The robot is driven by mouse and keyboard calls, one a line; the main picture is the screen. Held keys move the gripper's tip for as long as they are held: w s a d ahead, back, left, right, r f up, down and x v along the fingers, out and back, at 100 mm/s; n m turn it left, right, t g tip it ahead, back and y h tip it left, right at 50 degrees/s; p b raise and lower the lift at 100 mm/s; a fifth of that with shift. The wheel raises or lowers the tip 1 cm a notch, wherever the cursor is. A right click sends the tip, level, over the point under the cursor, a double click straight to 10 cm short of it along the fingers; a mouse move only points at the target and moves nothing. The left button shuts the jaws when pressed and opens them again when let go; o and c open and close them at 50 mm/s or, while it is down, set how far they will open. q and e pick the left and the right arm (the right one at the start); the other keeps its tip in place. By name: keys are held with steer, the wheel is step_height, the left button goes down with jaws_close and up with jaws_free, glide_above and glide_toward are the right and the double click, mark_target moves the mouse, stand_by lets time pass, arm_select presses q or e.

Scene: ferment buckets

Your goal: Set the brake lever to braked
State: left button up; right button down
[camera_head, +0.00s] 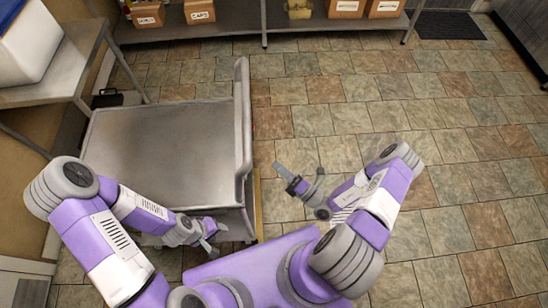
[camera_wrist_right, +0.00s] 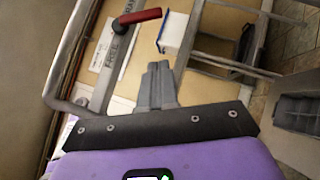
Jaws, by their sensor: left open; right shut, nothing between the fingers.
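The brake lever (camera_wrist_right: 137,18) is a red handle on a black pivot, fixed to a grey cart post in the right wrist view. The word FREE (camera_wrist_right: 113,48) is on the post below the pivot; lettering above it is cut off. The lever lies crosswise to the post, pointing right in that view. The grey cart (camera_head: 160,150) stands left of my right arm in the head view. My right gripper (camera_head: 281,170) is shut and empty, right of the cart; its fingers (camera_wrist_right: 158,68) are apart from the lever. My left gripper (camera_head: 212,238) is open by the cart's near edge.
A side table (camera_head: 70,70) with a white box (camera_head: 30,40) stands at the left. A shelf (camera_head: 235,22) with cardboard boxes (camera_head: 200,11) runs along the back. The tiled floor (camera_head: 400,110) to the right is clear up to a dark mat (camera_head: 450,25).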

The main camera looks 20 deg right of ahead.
steer(key=w+d+r+x, duration=0.1)
steer(key=d+x, duration=0.1)
steer(key=x, duration=0.9)
steer(key=shift+w+b, duration=0.15)
steer(key=shift+b, duration=0.25)
steer(key=shift+d, duration=0.1)
